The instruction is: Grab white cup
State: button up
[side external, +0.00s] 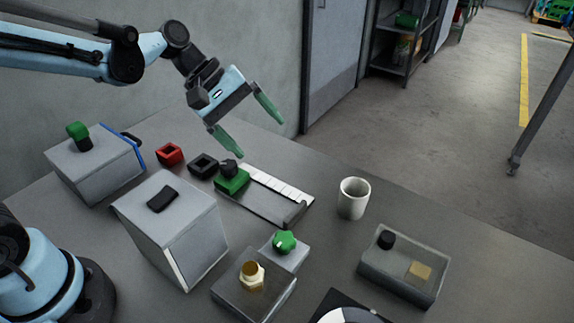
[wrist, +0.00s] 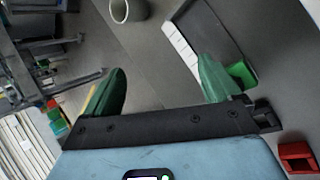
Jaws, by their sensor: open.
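The white cup (side external: 353,198) stands upright on the grey table, right of the middle in the side view. It also shows at the top of the wrist view (wrist: 128,10), partly cut off by the frame edge. My gripper (side external: 248,122) is open and empty, held above the back of the table, up and to the left of the cup. Its two green fingers (wrist: 160,85) are spread wide in the wrist view, and the cup is beyond them, apart from both.
A labelled rail with a green block (side external: 232,181) lies left of the cup. A grey tray (side external: 404,265) stands right of it. Grey boxes (side external: 174,225), a green-knobbed unit (side external: 285,243) and a red square part (side external: 169,154) occupy the left and front. Table around the cup is clear.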

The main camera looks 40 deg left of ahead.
jog(key=w+d+f+n+g+h, duration=0.3)
jog(key=w+d+f+n+h, duration=0.15)
jog(key=w+n+h, duration=0.2)
jog(key=n, duration=0.1)
send_near(366, 199)
jog(key=shift+g+h, duration=0.25)
jog(key=shift+g, duration=0.05)
jog(key=shift+w+d+f, duration=0.2)
jog(key=shift+d+f, duration=0.3)
jog(key=shift+d, duration=0.2)
jog(key=shift+w+d+f, duration=0.15)
jog(key=shift+d+f, duration=0.35)
jog(key=shift+d, duration=0.2)
jog(key=shift+w+d+f, duration=0.2)
jog(key=shift+d+f, duration=0.3)
jog(key=shift+d, duration=0.2)
jog(key=shift+c, duration=0.3)
jog(key=c, duration=1.1)
jog(key=shift+r, duration=0.1)
